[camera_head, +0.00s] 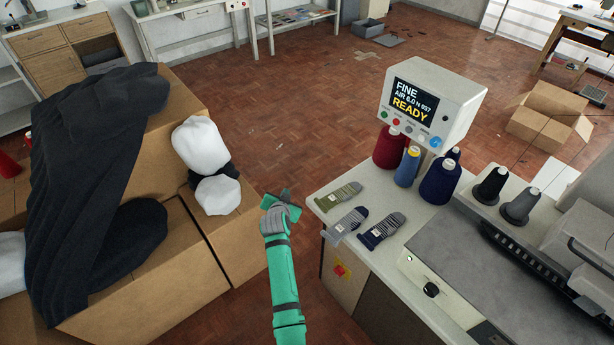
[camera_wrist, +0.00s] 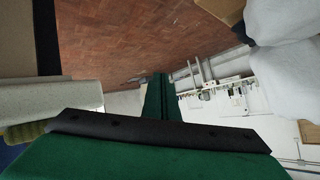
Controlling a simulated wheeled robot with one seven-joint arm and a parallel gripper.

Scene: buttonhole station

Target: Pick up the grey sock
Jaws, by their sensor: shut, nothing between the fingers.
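My gripper (camera_head: 286,194) is in the air left of the worktop, apart from the grey sock. It is shut and empty. In the wrist view the green fingers (camera_wrist: 161,98) meet, and the grey sock cannot be made out there.
The worktop (camera_head: 345,177) also bears thread cones, including a red one (camera_head: 390,147), and a display box (camera_head: 430,102) reading READY. A knitting machine stands at right. Cardboard boxes (camera_head: 232,245) with white bundles (camera_head: 200,145) and dark cloth (camera_head: 85,160) stand at left.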

